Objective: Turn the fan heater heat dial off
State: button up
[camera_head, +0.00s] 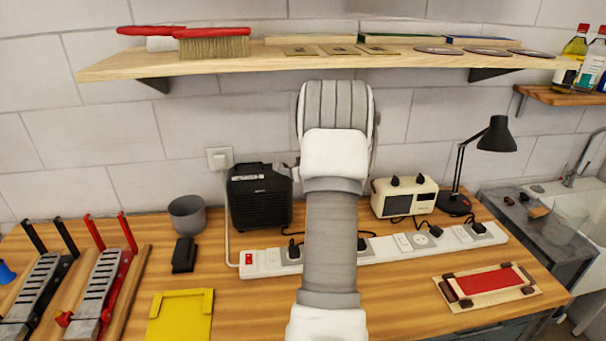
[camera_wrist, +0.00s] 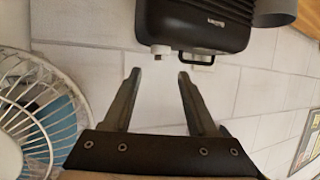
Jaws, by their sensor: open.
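The fan heater appears to be the black box (camera_head: 260,197) on the bench, left of my arm in the head view. It shows upside down at the top of the wrist view (camera_wrist: 195,22), with a handle (camera_wrist: 197,60) on its top edge. A small pale dial (camera_wrist: 160,49) sits beside the handle; its setting cannot be read. My gripper (camera_wrist: 158,75) is open and empty. In the wrist view its fingertips are either side of the dial's line, apart from it. The head view mostly hides my gripper behind my arm.
A grey pot (camera_head: 186,215) stands left of the heater. A power strip (camera_head: 385,248) runs in front. A cream box with black knobs (camera_head: 404,197) and a lamp (camera_head: 497,135) stand right. A shelf (camera_head: 330,62) hangs above. A white fan (camera_wrist: 40,115) is close left in the wrist view.

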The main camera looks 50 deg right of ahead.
jog(key=v, duration=0.8)
jog(key=shift+s+b, duration=0.2)
jog(key=shift+b, duration=0.2)
jog(key=shift+a+r, duration=0.1)
